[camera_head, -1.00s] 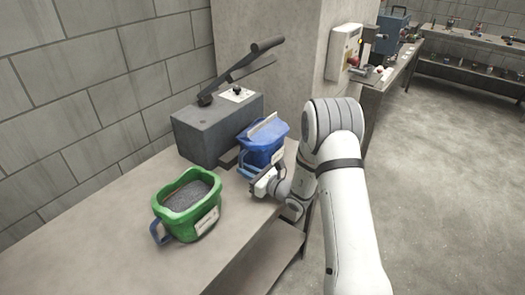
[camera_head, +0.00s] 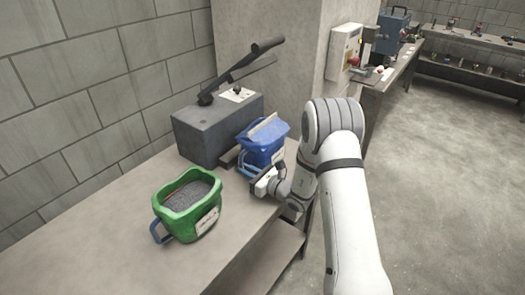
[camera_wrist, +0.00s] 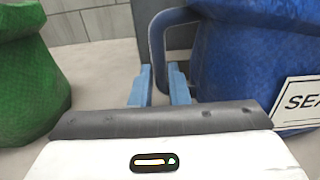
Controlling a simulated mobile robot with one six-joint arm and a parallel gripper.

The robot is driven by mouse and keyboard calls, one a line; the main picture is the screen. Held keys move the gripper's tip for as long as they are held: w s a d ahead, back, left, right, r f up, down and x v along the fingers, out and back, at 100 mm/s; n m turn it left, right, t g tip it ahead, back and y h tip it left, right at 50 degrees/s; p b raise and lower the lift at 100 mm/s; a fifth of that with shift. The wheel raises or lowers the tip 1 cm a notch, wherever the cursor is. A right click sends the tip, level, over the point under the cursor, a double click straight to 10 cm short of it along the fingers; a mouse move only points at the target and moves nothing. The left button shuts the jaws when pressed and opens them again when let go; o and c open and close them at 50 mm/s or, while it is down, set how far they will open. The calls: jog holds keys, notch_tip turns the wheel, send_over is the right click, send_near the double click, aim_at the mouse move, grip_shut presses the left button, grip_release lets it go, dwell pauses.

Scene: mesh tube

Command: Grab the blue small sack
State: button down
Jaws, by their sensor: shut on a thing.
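The blue small sack (camera_head: 263,150) stands on the table at the table's right end, in front of the grey machine. It fills the right of the wrist view (camera_wrist: 262,55), with a white label at its lower right. Its blue handle (camera_wrist: 157,35) sticks out on the left side. My gripper (camera_wrist: 162,88) has light blue fingers, shut on the handle's lower part. In the head view my gripper (camera_head: 252,178) is at the sack's front left, partly hidden by the wrist.
A green sack (camera_head: 187,204) with dark grey contents and a blue handle stands to the left on the table (camera_head: 100,250). The grey machine (camera_head: 217,130) with a long lever stands close behind the blue sack. The table's front left is clear.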

aim_at(259, 150)
jog(key=shift+r, duration=0.25)
notch_tip(259, 150, up, 10)
jog(key=shift+f, duration=0.2)
dwell(1.0)
